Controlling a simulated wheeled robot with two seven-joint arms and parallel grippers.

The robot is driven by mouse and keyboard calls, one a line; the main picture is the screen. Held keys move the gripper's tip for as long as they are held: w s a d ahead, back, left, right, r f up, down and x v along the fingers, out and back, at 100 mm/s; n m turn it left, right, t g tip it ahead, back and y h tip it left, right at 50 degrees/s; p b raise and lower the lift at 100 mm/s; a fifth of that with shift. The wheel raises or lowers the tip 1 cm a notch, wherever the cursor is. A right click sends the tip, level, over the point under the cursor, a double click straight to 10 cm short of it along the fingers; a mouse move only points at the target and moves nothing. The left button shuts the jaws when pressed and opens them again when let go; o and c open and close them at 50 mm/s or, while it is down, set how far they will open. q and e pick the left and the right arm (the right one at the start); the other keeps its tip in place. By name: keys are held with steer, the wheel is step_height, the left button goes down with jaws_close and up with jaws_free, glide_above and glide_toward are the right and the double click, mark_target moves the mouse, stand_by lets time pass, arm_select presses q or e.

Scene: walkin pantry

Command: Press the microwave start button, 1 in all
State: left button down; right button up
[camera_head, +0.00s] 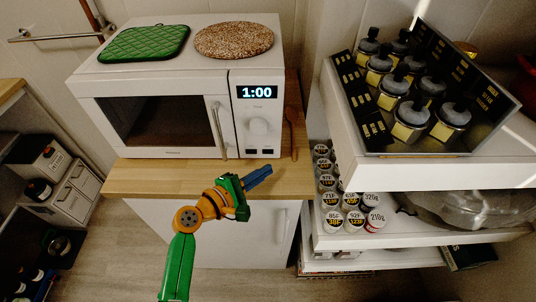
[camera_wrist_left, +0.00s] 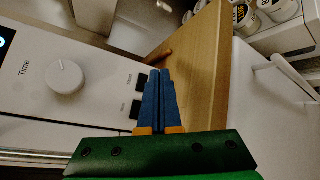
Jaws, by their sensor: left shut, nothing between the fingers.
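The white microwave (camera_head: 165,170) stands on a wooden counter, with its door shut and its display (camera_head: 257,92) reading 1:00. Its dial (camera_head: 259,126) is below the display and also shows in the left wrist view (camera_wrist_left: 64,77). Two dark buttons sit at the panel's lower edge: one (camera_wrist_left: 151,79) is near my fingertips in that picture and partly hidden by them, the other (camera_wrist_left: 129,108) is beside the fingers. My left gripper (camera_head: 268,170), with blue fingers (camera_wrist_left: 158,74), is shut and empty, in front of the counter edge and apart from the panel.
A vertical door handle (camera_head: 216,130) stands out left of the panel. A green quilted pad (camera_head: 145,43) and a speckled oval mat (camera_head: 234,40) lie on the microwave. White shelves (camera_head: 400,172) with bottles and jars stand close on the right. A wooden spoon-like object (camera_head: 291,132) lies beside the microwave.

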mark_target(268, 152)
arm_select(q)
steer(key=shift+w, duration=1.2)
steer(key=shift+b, duration=0.3)
stand_by(0.8)
steer(key=shift+w, duration=0.45)
